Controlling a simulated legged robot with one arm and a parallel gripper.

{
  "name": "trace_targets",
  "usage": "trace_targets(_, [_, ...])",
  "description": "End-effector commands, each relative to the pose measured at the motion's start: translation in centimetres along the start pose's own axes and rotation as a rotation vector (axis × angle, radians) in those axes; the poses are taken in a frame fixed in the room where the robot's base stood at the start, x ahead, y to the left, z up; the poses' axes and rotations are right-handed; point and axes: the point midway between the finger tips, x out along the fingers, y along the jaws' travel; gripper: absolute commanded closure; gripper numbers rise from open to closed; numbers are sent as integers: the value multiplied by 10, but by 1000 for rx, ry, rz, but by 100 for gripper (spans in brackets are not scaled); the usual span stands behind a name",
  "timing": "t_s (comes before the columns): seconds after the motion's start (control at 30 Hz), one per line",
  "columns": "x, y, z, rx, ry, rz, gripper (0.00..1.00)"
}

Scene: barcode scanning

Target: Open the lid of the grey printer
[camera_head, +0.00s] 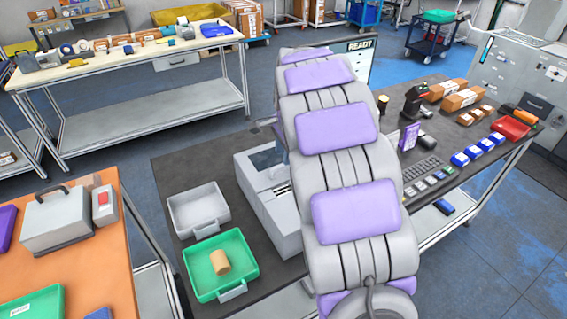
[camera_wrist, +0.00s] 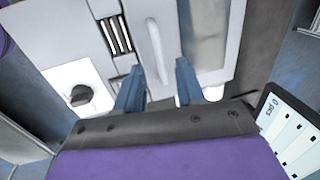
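The grey printer (camera_head: 262,190) stands on the dark table in the head view, left of my arm, which hides its right part. In the wrist view, its pale grey top (camera_wrist: 70,30) fills the upper middle. A raised pale handle bar (camera_wrist: 154,48) runs along this top, beside a translucent panel (camera_wrist: 205,35). My gripper (camera_wrist: 160,72) has its two blue fingers apart, one on each side of the handle's near end. Gaps show between the fingers and the bar, and I cannot tell the depth between them. My gripper is hidden behind my arm in the head view.
A grey tray (camera_head: 198,207) and a green tray (camera_head: 207,284) with a tan cylinder (camera_head: 221,262) stand left of the printer. A screen reading "READY" (camera_head: 358,65) is behind my arm. Several boxes, blue items and a red tray (camera_head: 510,128) lie to the right.

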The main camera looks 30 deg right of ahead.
Motion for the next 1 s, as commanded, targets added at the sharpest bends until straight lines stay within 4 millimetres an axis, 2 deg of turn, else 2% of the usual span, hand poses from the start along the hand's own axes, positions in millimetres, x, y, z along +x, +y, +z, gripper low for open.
trace_targets(0.03, [11,1,0,0,-1,2,62])
trace_targets(0.1, [21,0,-1,0,-1,0,62])
trace_targets(0.23, [33,0,-1,0,-1,0,62])
trace_targets(0.63, [39,0,-1,-1,-1,0,62])
trace_targets(1.0, [39,0,-1,0,-1,-1,96])
